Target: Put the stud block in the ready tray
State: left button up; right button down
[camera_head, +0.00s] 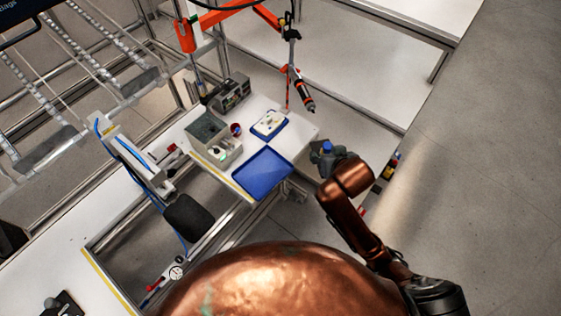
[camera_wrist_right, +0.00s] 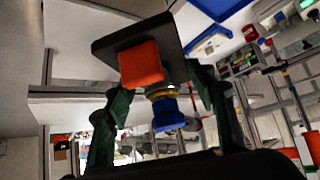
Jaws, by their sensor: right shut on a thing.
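My right gripper (camera_head: 330,158) is shut on the stud block, which has a dark square plate (camera_wrist_right: 140,40), an orange-red block, a brass ring and a blue knob (camera_wrist_right: 167,113). In the wrist view the green fingers (camera_wrist_right: 160,88) are on either side of it. In the head view its blue part (camera_head: 327,146) shows above the gripper, and the rest is mostly hidden. The gripper is right of the table edge, apart from the table. The empty blue tray (camera_head: 262,173), seemingly the ready tray, lies flat at the table's front corner. My left gripper is not in view.
A smaller blue tray (camera_head: 268,124) with pale pieces lies behind the empty one. Grey bins (camera_head: 222,152), a red cup (camera_head: 236,129) and a grey device (camera_head: 232,92) stand to the left. A screwdriver-like tool (camera_head: 302,92) hangs over the table's back right.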

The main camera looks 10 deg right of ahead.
aim_at(263, 173)
jog(key=k, duration=0.45)
jog(key=z, duration=0.65)
jog(key=i, duration=0.85)
jog(key=u, duration=1.45)
